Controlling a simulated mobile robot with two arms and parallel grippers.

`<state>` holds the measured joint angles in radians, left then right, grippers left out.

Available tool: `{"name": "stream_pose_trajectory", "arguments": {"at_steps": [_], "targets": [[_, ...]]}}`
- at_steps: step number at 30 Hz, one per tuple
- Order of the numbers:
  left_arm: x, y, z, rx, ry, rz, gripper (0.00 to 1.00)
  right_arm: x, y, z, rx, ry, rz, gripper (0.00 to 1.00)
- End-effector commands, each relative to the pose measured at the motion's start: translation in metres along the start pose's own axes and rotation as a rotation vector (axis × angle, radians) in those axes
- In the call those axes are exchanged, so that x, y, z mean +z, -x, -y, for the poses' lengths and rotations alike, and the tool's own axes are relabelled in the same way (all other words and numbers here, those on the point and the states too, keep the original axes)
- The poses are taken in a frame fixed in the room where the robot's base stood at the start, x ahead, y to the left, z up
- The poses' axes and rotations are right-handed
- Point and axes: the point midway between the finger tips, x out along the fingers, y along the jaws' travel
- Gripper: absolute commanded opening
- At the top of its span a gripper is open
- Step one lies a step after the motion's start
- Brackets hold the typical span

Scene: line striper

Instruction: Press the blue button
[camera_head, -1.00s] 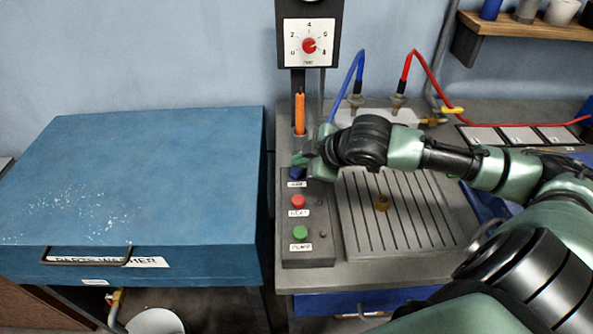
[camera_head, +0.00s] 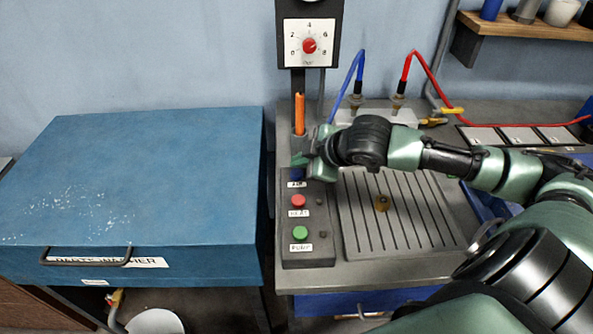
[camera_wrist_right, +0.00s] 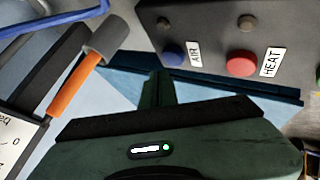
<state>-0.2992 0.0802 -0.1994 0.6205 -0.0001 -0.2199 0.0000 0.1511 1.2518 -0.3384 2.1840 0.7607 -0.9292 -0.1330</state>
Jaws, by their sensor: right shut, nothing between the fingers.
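The blue button (camera_head: 295,174) is the top one on the dark control box (camera_head: 308,255), above its AIR label. It also shows in the wrist view (camera_wrist_right: 174,55). My right gripper (camera_head: 301,161) is shut and empty, with its fingertips right beside the blue button and partly covering it in the head view. In the wrist view the shut fingers (camera_wrist_right: 158,88) point toward the box, close to the button; I cannot tell whether they touch it. My left gripper is not in view.
A red button (camera_head: 298,201) and a green button (camera_head: 300,233) sit below the blue one. An orange rod (camera_head: 299,112) stands just behind the box. A grooved plate (camera_head: 400,235) lies right of it, a blue parts washer (camera_head: 140,180) left.

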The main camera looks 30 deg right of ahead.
Motion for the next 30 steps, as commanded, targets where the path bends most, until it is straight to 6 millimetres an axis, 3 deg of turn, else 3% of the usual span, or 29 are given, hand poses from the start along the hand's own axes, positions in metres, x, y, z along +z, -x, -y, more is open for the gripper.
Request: {"name": "stream_pose_trajectory", "arguments": {"at_steps": [30], "targets": [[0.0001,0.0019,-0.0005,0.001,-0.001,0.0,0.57,0.0045,-0.0062,0.0046,0.0,0.0,0.0,0.0]]}}
